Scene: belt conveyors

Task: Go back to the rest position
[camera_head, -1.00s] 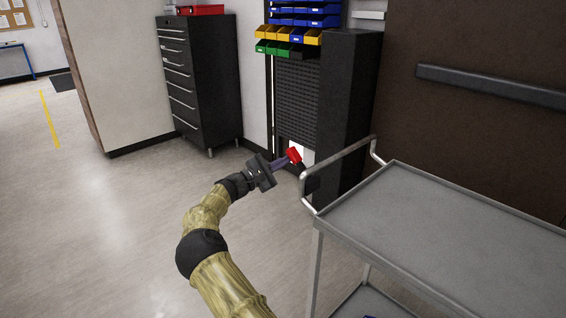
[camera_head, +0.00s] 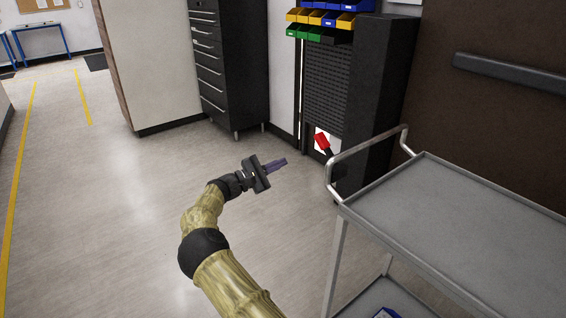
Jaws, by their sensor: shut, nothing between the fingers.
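My gripper (camera_head: 277,164) is at the end of my arm, near the middle of the view, over open floor. Its purple fingers are shut with nothing between them. It points right, toward the red-headed object (camera_head: 322,142) by the wall, and is clear of it. It is also apart from the grey cart to its right.
The grey metal cart (camera_head: 480,205) with a tubular handle (camera_head: 367,150) stands at right. A small blue item (camera_head: 385,313) is on its lower shelf. A black drawer cabinet (camera_head: 229,65) and a bin rack (camera_head: 322,22) stand behind. The floor (camera_head: 100,220) at left is clear.

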